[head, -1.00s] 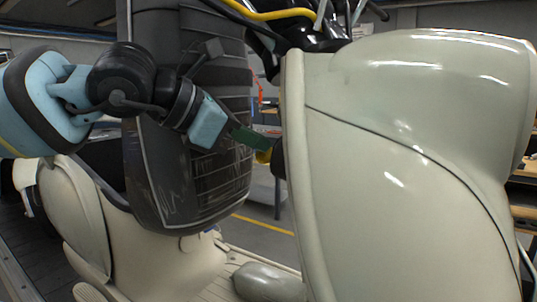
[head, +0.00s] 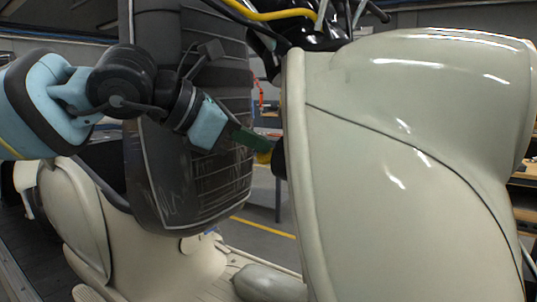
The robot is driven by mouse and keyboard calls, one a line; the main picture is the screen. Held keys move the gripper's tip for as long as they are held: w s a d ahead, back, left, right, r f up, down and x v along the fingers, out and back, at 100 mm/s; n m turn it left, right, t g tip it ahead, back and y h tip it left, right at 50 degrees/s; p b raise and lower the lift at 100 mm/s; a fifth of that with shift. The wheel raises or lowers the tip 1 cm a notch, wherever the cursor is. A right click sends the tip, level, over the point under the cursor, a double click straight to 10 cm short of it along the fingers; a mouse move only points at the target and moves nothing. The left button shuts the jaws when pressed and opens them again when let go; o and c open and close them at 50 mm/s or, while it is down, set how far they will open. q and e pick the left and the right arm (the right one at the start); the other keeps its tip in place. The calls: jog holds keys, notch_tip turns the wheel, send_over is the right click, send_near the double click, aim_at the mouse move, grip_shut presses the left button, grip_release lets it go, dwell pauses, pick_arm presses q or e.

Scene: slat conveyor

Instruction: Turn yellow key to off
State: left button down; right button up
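The yellow key (head: 264,157) shows as a small piece beside the dark lock cylinder (head: 279,158) at the left edge of the scooter's cream front body (head: 400,170). My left gripper (head: 262,146) comes in from the left, and its dark green finger reaches the key from above and left. The finger overlaps or sits right against the key, covering part of it. I cannot tell whether the fingers are closed on it or what angle the key has. My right gripper is not in view.
The dark scooter seat or back panel (head: 190,170) stands close behind my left wrist. Cables and a yellow hose (head: 270,15) hang over the top of the scooter. The cream footboard (head: 225,285) lies below. A narrow gap is open between panel and front body.

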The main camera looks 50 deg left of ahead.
pick_arm(q)
jog(key=shift+f, duration=0.85)
jog(key=shift+s+r, duration=0.1)
jog(key=shift+r, duration=0.1)
dwell(0.4)
jog(key=r+v, duration=0.1)
jog(key=v, duration=0.7)
jog(key=shift+r, duration=0.15)
dwell(0.8)
dwell(0.5)
